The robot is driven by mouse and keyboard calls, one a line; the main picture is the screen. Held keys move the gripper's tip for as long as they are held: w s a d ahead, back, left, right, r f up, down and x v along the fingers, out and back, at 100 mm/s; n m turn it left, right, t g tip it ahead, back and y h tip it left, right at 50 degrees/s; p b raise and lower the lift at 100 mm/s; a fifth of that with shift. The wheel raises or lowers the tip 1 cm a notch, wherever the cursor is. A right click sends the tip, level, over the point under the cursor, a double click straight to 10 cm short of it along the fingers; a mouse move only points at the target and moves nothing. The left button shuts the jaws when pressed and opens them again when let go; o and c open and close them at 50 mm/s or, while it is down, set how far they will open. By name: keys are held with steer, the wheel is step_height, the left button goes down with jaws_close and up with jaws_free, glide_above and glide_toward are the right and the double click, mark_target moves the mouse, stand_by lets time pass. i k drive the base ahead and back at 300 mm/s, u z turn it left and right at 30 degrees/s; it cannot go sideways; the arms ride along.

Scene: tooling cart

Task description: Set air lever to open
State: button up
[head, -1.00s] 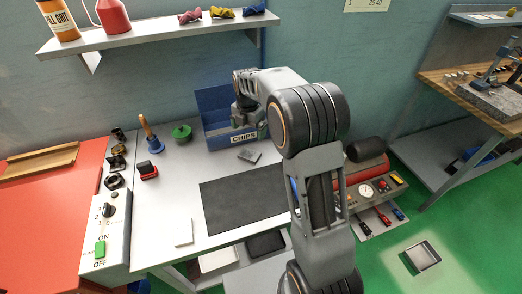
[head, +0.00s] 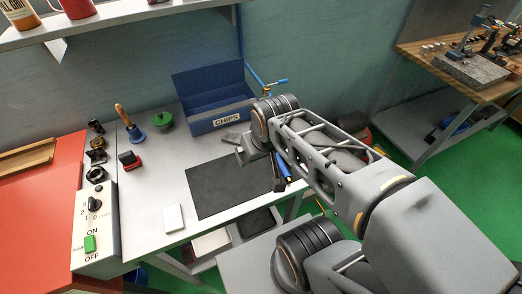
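A blue pipe (head: 254,74) runs down the wall behind the bench to a small brass fitting. A short blue lever (head: 281,81) sticks out to the right there; it looks like the air lever, but its markings and exact setting are too small to read. My arm's wrist end (head: 247,150) is over the right part of the bench, near the dark mat, in front of and below the lever and apart from it. The gripper's fingers cannot be made out, so I cannot tell whether they are open or shut.
A blue CHIPS bin (head: 214,124) stands at the back of the bench, left of the lever. A dark mat (head: 225,190) lies in front. A blue-and-dark tool (head: 284,168) shows beside my arm. A control box (head: 92,235) stands at left.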

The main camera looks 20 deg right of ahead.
mark_target(282, 82)
steer(key=k, duration=1)
steer(key=z, duration=1.85)
steer(key=i, duration=0.95)
steer(key=u, duration=1.85)
steer(key=i, duration=0.5)
